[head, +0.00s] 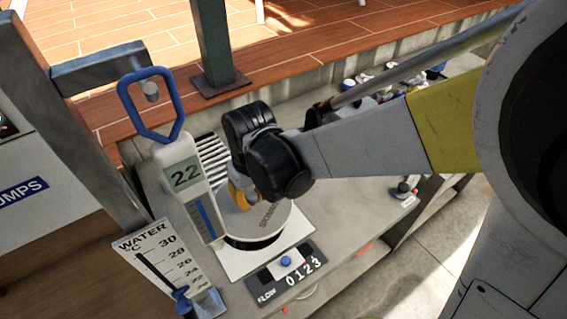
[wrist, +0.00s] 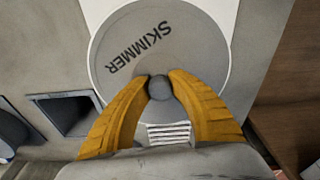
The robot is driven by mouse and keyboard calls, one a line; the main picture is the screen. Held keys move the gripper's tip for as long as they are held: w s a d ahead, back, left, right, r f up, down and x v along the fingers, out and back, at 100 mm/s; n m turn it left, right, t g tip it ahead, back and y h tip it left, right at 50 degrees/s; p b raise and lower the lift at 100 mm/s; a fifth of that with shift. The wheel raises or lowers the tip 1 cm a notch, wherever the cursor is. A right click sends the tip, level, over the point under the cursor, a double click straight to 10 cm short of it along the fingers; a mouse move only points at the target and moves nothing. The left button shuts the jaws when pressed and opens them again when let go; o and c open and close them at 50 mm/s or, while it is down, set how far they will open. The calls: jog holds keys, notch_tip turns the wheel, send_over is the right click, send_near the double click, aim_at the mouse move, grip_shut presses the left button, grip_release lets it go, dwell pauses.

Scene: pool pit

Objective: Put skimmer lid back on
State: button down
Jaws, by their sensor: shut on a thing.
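The skimmer lid (head: 277,213) is a round grey disc marked SKIMMER. It fills the middle of the wrist view (wrist: 205,50). My gripper (head: 243,195) is shut on the lid's dark round knob (wrist: 160,88), with one yellow finger on each side (wrist: 160,85). The skimmer opening (head: 252,243) shows in the head view as a dark crescent below the lid's near edge, in a white square plate (head: 235,265). The lid looks raised or offset over the opening; the exact gap is unclear. The rest of the opening is hidden under the lid.
A gauge (head: 183,175) reading 22 with a blue loop handle stands close left of the lid. A water temperature board (head: 160,262) is front left and a flow panel (head: 287,277) is in front. A slotted grille (head: 212,155) lies behind. The wrist view shows a square recess (wrist: 68,113).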

jog(key=shift+s+a, duration=0.35)
jog(key=shift+a, duration=0.15)
jog(key=shift+f+b, duration=1.5)
jog(key=shift+f, duration=0.35)
jog(key=shift+f+b, duration=0.3)
jog(key=shift+f+b, duration=0.45)
jog(key=shift+f, duration=0.1)
jog(key=shift+f+b, duration=0.3)
dwell(0.3)
jog(key=c, duration=1)
grip_release()
jog(key=shift+r, duration=0.1)
